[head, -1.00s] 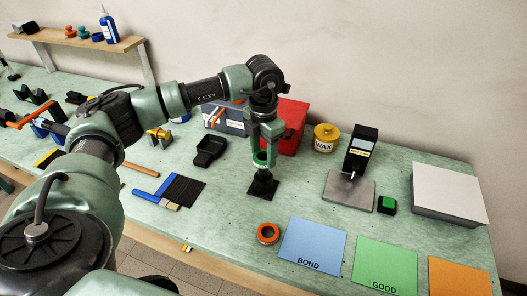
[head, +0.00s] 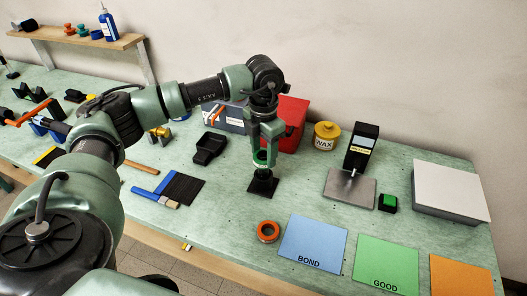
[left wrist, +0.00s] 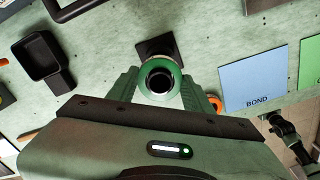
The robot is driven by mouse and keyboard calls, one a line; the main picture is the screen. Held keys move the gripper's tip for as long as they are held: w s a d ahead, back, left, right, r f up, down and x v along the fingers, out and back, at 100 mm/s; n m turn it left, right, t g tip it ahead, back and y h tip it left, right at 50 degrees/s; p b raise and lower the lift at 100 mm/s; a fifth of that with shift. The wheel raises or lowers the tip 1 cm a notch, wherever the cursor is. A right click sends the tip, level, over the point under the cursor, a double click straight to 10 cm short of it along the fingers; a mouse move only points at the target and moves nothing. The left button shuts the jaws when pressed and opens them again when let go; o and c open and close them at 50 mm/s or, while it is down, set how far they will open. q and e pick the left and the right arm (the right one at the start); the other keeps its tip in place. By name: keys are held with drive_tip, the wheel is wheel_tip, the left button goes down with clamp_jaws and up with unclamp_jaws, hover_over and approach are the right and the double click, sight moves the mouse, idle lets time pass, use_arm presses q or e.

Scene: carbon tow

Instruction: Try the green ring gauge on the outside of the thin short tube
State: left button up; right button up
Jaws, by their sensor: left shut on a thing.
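My left gripper (head: 264,158) is shut on the green ring gauge (head: 262,155), pointing down over a black square stand (head: 263,186) on the bench. In the left wrist view the green ring gauge (left wrist: 160,62) sits between the fingers, with a pale inner band and a dark round tube end (left wrist: 160,82) showing inside its opening. The stand's base (left wrist: 155,46) shows just beyond the ring. The tube's sides are mostly hidden by the ring and fingers, so I cannot tell how far the ring is around it.
An orange ring (head: 268,231) lies just in front of the stand. A blue BOND sheet (head: 312,245) and green GOOD sheet (head: 386,266) lie to the right. A black tray (head: 210,147), red box (head: 291,122), WAX jar (head: 326,137) and metal plate (head: 350,190) are nearby.

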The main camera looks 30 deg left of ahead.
use_arm(q)
drive_tip(key=shift+f+b, duration=0.65)
drive_tip(key=shift+f, duration=0.1)
idle(0.6)
drive_tip(key=shift+r, duration=0.15)
idle(0.4)
drive_tip(key=shift+r+p, duration=2.35)
drive_tip(key=shift+r, duration=1.3)
